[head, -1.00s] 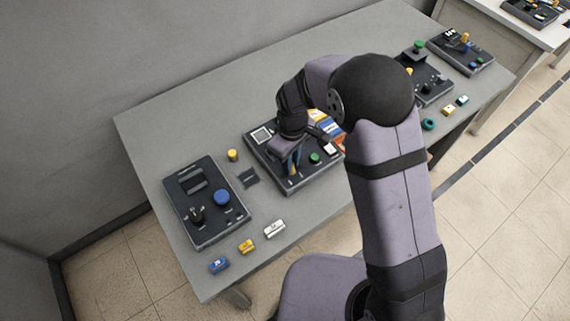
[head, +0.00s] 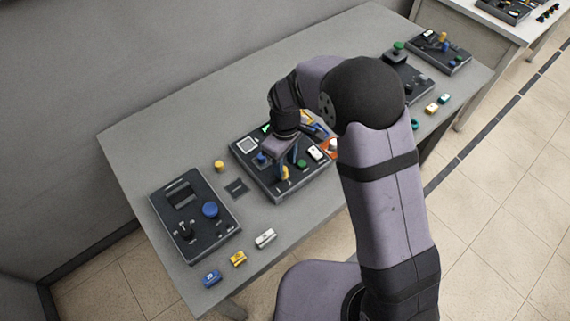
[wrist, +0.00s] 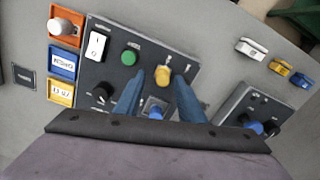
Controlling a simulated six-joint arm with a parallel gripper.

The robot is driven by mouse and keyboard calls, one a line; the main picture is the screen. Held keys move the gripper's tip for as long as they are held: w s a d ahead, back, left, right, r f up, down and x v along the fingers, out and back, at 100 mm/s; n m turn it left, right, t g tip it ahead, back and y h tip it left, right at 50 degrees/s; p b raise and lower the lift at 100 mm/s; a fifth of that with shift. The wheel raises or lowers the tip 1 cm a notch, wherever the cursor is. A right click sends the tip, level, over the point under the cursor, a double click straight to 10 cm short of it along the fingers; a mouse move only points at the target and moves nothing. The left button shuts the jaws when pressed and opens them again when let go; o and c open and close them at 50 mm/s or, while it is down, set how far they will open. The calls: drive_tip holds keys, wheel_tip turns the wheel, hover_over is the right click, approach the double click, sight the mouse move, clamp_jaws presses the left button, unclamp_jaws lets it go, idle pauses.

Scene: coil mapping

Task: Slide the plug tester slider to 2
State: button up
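The dark control panel (head: 262,181) lies on the table under my gripper (head: 287,163), and it also shows in the wrist view (wrist: 178,57). It carries a yellow knob (wrist: 163,75), a blue control (wrist: 155,111), a green button (wrist: 130,56), a white rocker switch (wrist: 96,44) and a black knob (wrist: 101,93). My gripper is open in the wrist view (wrist: 161,78), its two blue fingers pointing down at the panel. The yellow knob shows between the fingertips with gaps on both sides. I cannot tell whether it is the slider; its markings are too small to read.
A second panel with a blue knob (head: 210,209) stands at the table's left. Small blue (head: 212,277), yellow (head: 238,258) and white (head: 265,238) blocks lie along the front edge. A yellow peg (head: 219,165) stands between the panels. The table's back strip is clear.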

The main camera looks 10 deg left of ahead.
sight(285, 167)
drive_tip(key=shift+r+b, duration=0.75)
drive_tip(key=shift+r, duration=2.4)
drive_tip(key=shift+w+a+m, duration=0.15)
drive_tip(key=shift+w+m, duration=0.1)
drive_tip(key=shift+m, duration=0.55)
drive_tip(key=shift+f+m, duration=0.3)
drive_tip(key=shift+m, duration=0.2)
drive_tip(key=s+d+f+m+g, duration=0.1)
drive_tip(key=s+d+f+m, duration=0.1)
drive_tip(key=s+d, duration=0.3)
drive_tip(key=s+d+f+m, duration=0.2)
drive_tip(key=s+f, duration=0.1)
drive_tip(key=s, duration=0.4)
drive_tip(key=s+d+r+m, duration=0.2)
drive_tip(key=d+r, duration=0.1)
drive_tip(key=d, duration=0.3)
drive_tip(key=s+d+r+m+t, duration=0.1)
drive_tip(key=s+d+r+m, duration=0.2)
drive_tip(key=d, duration=0.4)
drive_tip(key=shift+d, duration=0.3)
